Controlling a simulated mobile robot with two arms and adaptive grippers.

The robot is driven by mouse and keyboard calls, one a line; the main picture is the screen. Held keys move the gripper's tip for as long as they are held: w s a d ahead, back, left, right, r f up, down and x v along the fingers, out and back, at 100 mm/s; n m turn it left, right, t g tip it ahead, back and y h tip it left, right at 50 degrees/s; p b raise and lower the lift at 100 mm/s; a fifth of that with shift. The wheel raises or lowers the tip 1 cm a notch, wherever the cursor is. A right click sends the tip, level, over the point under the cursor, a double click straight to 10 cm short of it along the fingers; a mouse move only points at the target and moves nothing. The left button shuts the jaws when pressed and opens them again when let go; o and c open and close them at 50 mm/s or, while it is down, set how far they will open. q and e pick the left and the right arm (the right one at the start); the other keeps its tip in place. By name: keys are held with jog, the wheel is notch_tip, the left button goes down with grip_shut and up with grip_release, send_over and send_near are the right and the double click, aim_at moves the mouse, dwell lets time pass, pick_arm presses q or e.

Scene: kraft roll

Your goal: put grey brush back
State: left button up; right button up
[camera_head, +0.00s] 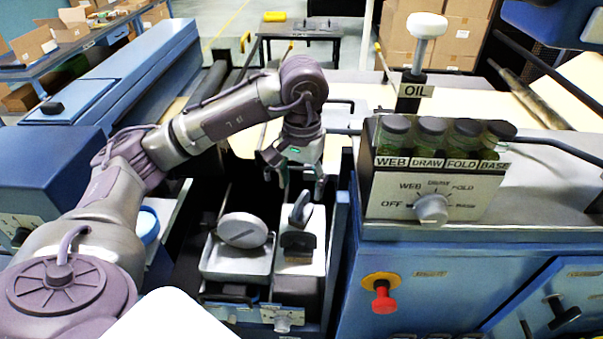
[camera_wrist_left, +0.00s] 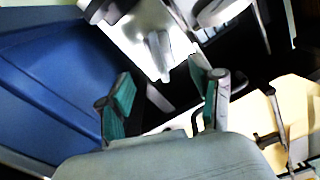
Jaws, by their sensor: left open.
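A dark grey brush (camera_head: 298,240) with an upright handle sits on a narrow light tray (camera_head: 297,267) in the lower middle of the head view. It appears as a grey shape on the light tray in the left wrist view (camera_wrist_left: 158,52). My left gripper (camera_head: 301,188) hangs just above and behind the brush handle, pointing down. Its green-padded fingers are spread with nothing between them, also in the left wrist view (camera_wrist_left: 162,86). The brush appears beyond the fingertips, apart from them. My right gripper is not in view.
A grey round-topped object (camera_head: 242,230) lies in the tray left of the brush. The blue machine cabinet (camera_head: 440,270) with the control box (camera_head: 435,195) and labelled jars stands close on the right.

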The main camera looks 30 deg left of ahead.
aim_at(301, 199)
pick_arm(q)
jog(key=shift+r, duration=2.1)
jog(key=shift+f, duration=0.1)
